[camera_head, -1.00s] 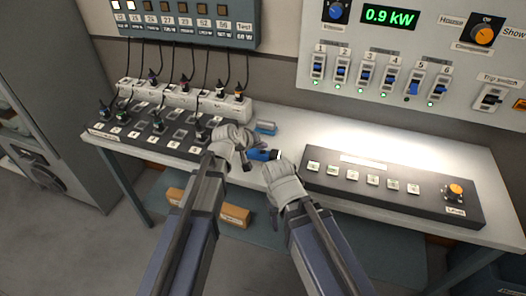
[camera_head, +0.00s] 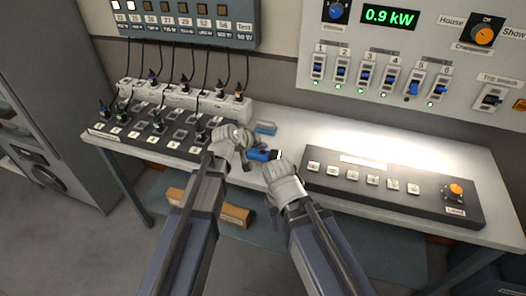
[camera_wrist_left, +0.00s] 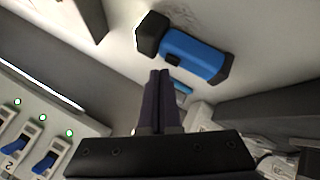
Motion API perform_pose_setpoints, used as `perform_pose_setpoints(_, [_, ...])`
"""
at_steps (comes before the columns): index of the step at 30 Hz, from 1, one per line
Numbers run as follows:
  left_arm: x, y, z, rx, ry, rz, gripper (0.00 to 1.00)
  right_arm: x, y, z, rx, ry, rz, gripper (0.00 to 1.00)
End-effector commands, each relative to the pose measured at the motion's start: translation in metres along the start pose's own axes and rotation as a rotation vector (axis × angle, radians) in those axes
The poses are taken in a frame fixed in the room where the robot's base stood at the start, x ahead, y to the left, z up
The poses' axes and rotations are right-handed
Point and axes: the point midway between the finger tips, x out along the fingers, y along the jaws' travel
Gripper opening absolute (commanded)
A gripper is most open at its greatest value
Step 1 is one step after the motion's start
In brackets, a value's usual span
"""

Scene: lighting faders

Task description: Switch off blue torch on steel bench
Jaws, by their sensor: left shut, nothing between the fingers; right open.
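The blue torch (camera_head: 259,155) lies on the steel bench (camera_head: 303,138) between my two grippers, with its black head to the right and a small bright spot at that end. In the left wrist view the torch (camera_wrist_left: 192,54) shows a dark button on its side near the black head. My left gripper (camera_head: 245,160) is at the torch's left end in the head view. In the left wrist view its fingers (camera_wrist_left: 160,74) are shut and empty, their tips close to the torch near the button; contact is unclear. My right gripper (camera_head: 281,164) is open beside the torch's head; its fingertips are mostly hidden.
A small blue object (camera_head: 265,127) lies behind the torch. A black switch panel (camera_head: 150,138) with plugs and a power strip (camera_head: 178,97) is on the left. A fader desk (camera_head: 340,177) with an orange knob is on the right. A brightly lit bench area lies behind the desk.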

Motion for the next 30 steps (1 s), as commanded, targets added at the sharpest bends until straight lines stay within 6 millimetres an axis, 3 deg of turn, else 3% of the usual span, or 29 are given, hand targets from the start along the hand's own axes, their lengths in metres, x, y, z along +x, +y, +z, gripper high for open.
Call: perform_pose_setpoints(30, [0.0065,-0.0047,0.0048,0.000,0.000,0.000,0.00,0.0093,-0.0009,-0.0005,0.000,0.000,0.000,0.50])
